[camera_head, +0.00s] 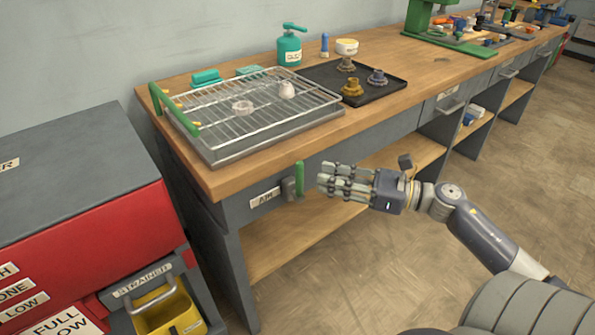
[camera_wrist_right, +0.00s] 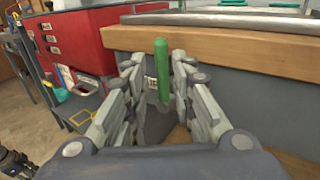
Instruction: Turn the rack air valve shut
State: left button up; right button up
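The rack air valve has a green lever handle (camera_head: 299,179) standing upright on a grey body (camera_head: 289,188). It is mounted on the front of the workbench below the wire rack, beside a white label (camera_head: 265,197) that seems to read AIR. My right gripper (camera_head: 322,179) is just to the right of the handle, pointing at it. In the right wrist view the green handle (camera_wrist_right: 162,70) stands upright between the open fingers (camera_wrist_right: 157,75), and no finger visibly closes on it. My left gripper is not in view.
A wire rack over a tray (camera_head: 240,148) sits on the bench top above the valve, with a green handle (camera_head: 172,110) at its left. The wooden bench edge (camera_head: 300,135) overhangs the valve. A red cabinet (camera_head: 90,240) stands left. Floor on the right is clear.

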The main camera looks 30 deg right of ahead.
send_over(299, 193)
jog(key=shift+w+d, duration=0.3)
jog(key=shift+w, duration=0.1)
grip_shut()
